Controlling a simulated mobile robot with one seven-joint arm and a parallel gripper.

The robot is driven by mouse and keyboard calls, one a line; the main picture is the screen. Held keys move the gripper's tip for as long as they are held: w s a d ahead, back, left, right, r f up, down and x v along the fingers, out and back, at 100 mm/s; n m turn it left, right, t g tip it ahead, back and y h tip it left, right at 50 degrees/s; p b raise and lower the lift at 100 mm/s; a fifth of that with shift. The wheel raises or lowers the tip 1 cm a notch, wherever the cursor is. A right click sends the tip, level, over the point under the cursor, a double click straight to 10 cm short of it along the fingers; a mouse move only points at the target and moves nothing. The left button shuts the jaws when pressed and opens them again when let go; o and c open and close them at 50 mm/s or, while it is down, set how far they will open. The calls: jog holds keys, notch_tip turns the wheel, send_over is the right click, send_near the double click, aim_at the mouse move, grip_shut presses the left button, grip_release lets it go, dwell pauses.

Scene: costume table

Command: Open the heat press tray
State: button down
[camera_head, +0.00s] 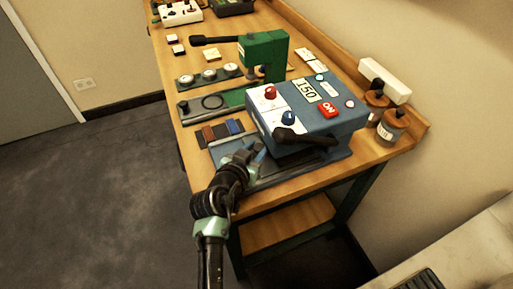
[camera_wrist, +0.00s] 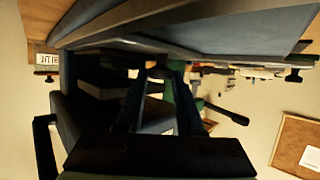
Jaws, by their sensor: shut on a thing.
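The heat press is a blue box (camera_head: 325,115) with a red knob, a blue knob, a "150" display, a red ON button and a black lever on its front. Its dark flat tray (camera_head: 300,170) lies low under the box, on a blue-grey base. My gripper (camera_head: 256,152) is at the front left side of the press, low by the tray. In the wrist view, my two fingers (camera_wrist: 158,75) reach in under a large blue-grey surface. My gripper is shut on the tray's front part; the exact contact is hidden.
A green hand press (camera_head: 264,55) with a black lever stands behind the heat press. Coloured swatches (camera_head: 220,131) lie left of it. Open floor lies left of the table.

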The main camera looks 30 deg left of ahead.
jog(key=s+a+b, duration=0.1)
jog(key=s+a, duration=0.1)
jog(key=s, duration=0.1)
jog(key=s+a+b, duration=0.2)
jog(key=s+a, duration=0.1)
jog(key=s+a+b, duration=0.1)
jog(key=s+a, duration=0.1)
jog(key=s, duration=0.1)
jog(key=shift+s+a+f, duration=0.1)
jog(key=shift+s+a, duration=0.2)
jog(key=shift+s, duration=0.05)
jog(key=shift+s+a+b, duration=0.25)
jog(key=shift+s+b, duration=0.05)
jog(key=shift+s, duration=0.1)
jog(key=c, duration=0.5)
grip_release()
jog(key=shift+w, duration=0.1)
jog(key=shift+c, duration=0.2)
jog(key=v, duration=1.3)
jog(key=shift+b, duration=0.3)
jog(key=shift+d, duration=0.1)
